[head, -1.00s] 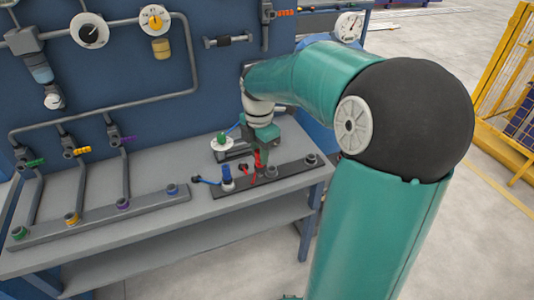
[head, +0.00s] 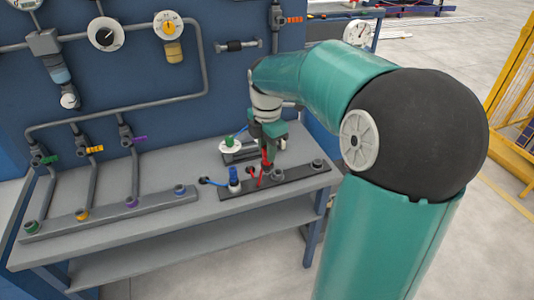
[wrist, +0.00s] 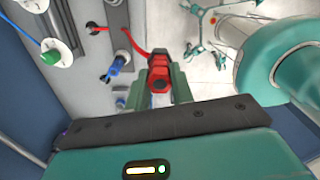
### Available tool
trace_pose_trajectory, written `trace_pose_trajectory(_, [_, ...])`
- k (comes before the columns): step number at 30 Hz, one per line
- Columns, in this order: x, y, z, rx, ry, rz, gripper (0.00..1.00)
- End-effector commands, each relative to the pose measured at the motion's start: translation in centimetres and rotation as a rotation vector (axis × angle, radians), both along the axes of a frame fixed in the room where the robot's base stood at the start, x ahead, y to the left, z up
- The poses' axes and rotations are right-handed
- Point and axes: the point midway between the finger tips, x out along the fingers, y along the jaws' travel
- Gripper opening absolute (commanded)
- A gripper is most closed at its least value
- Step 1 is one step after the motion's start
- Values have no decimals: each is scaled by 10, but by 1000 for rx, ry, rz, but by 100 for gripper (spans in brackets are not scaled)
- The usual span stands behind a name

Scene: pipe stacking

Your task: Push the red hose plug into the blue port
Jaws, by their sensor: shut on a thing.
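The red hose plug (wrist: 159,70) is between the fingers of my gripper (wrist: 160,80), which is shut on it in the wrist view. In the head view my gripper (head: 268,148) is over the dark bar (head: 236,193) on the bench, with the red plug (head: 265,160) partly hidden below it. A red hose (head: 256,178) runs from the plug to the bar. Whether the plug touches the bar is unclear. The blue port (head: 179,190) is at the right end of the long grey bar, left of my gripper.
A blue plug (head: 233,178) stands upright on the dark bar, close left of the red plug. A green-topped white fitting (head: 230,145) is behind it. Green, yellow and purple ports line the grey bar (head: 105,214). A blue panel with pipes and gauges backs the bench.

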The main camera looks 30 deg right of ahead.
Motion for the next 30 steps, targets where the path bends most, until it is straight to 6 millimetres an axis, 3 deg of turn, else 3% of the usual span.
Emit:
trace_pose_trajectory(21, [-1,0,52,-1,-2,1,0])
trace_pose_trajectory(30, [-1,0,56,0,0,1,0])
